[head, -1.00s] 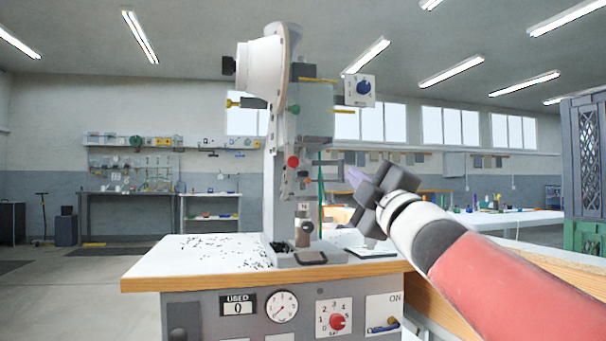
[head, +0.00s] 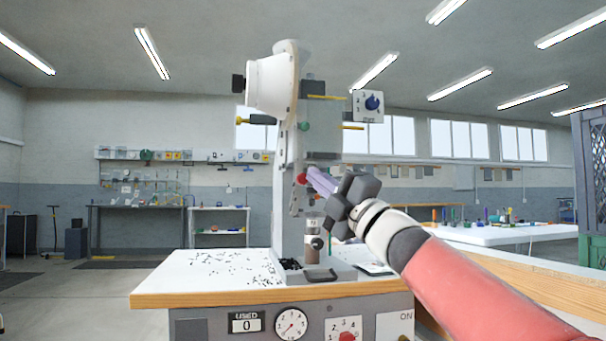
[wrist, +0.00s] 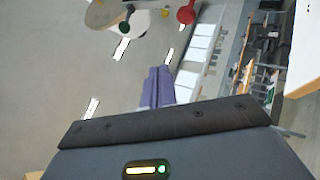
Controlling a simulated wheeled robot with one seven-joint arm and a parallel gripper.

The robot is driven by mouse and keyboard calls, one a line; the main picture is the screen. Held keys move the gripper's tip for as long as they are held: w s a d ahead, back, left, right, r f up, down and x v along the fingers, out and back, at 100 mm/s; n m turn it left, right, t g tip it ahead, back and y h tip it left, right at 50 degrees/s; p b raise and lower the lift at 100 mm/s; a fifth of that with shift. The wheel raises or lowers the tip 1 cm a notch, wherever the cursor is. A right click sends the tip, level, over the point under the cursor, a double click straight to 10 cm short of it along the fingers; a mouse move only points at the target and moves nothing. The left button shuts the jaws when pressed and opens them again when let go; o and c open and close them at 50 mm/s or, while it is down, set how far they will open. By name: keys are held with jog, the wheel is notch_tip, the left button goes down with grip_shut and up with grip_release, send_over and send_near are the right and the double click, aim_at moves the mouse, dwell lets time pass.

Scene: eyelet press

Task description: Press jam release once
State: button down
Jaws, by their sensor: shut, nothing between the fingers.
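The eyelet press (head: 288,160) stands on a white-topped bench. A red knob (head: 301,178) and a small green knob (head: 304,127) sit on its head; no label marking the jam release is readable. My gripper (head: 318,180) is shut and empty, its purple fingers just right of the red knob in the head view and overlapping part of the press. I cannot tell whether they touch it.
A blue-knobbed dial (head: 372,103) and yellow-tipped levers (head: 326,97) stick out from the press above my gripper. Loose dark bits (head: 235,268) lie on the bench top (head: 180,285). The front panel has a counter (head: 246,323) reading 0, a gauge (head: 291,324) and a red dial (head: 346,337).

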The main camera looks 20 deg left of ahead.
aim_at(301, 176)
jog(key=shift+w+a+p, duration=0.5)
jog(key=shift+w, duration=0.3)
jog(key=shift+w+a+p, duration=0.45)
jog(key=shift+w+p, duration=0.05)
jog(key=shift+w, duration=0.35)
jog(key=shift+w+a+p, duration=0.5)
jog(key=shift+w, duration=0.3)
jog(key=shift+w+a+r, duration=0.1)
jog(key=shift+w, duration=0.05)
jog(key=shift+w+a+p, duration=0.1)
jog(key=shift+w+p, duration=0.1)
jog(key=shift+p, duration=0.15)
jog(key=shift+w+a+p, duration=0.45)
jog(key=shift+w+p, duration=0.2)
dwell(0.9)
dwell(0.3)
jog(key=shift+s+d+b, duration=0.65)
jog(key=shift+s+b, duration=0.35)
